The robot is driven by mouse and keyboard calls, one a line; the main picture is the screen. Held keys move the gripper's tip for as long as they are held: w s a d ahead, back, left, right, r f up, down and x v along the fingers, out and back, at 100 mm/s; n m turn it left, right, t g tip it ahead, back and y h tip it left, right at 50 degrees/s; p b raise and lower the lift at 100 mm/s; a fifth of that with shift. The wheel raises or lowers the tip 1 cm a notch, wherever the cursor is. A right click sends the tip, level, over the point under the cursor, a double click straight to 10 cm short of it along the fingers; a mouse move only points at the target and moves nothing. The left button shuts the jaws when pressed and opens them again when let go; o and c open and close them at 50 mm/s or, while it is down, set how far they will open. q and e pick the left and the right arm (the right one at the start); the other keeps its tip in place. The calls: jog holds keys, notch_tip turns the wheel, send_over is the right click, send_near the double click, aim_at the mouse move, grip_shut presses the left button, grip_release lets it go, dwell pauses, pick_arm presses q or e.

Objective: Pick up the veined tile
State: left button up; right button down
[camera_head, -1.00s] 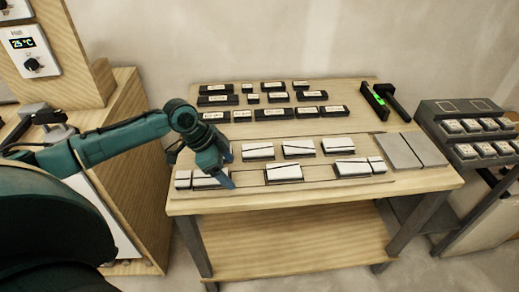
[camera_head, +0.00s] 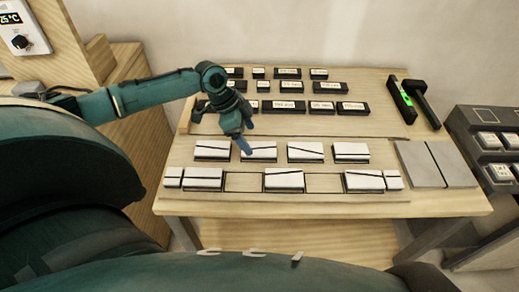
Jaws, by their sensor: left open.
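Several white tiles with dark veins lie on the wooden table. A back row holds a left tile (camera_head: 212,151), a second tile (camera_head: 262,152), a third tile (camera_head: 305,152) and a right tile (camera_head: 351,153). A front row in a framed strip holds veined tiles at left (camera_head: 203,180), middle (camera_head: 284,181) and right (camera_head: 363,182), with small end pieces. My left gripper (camera_head: 247,136) is open and empty, pointing down just behind and over the left part of the second back-row tile. I cannot tell whether it touches that tile. My right gripper is out of view.
The front strip has two empty gaps (camera_head: 242,183) (camera_head: 323,184). Black labelled blocks (camera_head: 289,106) stand in rows behind. Grey slabs (camera_head: 420,164) lie at right, with a green-lit level (camera_head: 401,100) and a black hammer-like tool (camera_head: 422,103) behind them. A dark rack (camera_head: 485,142) stands far right.

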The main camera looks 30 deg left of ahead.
aim_at(258, 148)
pick_arm(q)
jog(key=x, duration=0.3)
jog(key=w+x, duration=0.1)
jog(key=x, duration=0.1)
jog(key=shift+f, duration=0.3)
jog(key=shift+w+d+f, duration=0.1)
jog(key=shift+f, duration=0.1)
jog(key=shift+f+p, duration=0.25)
jog(key=shift+p, duration=0.05)
jog(key=c, duration=1.1)
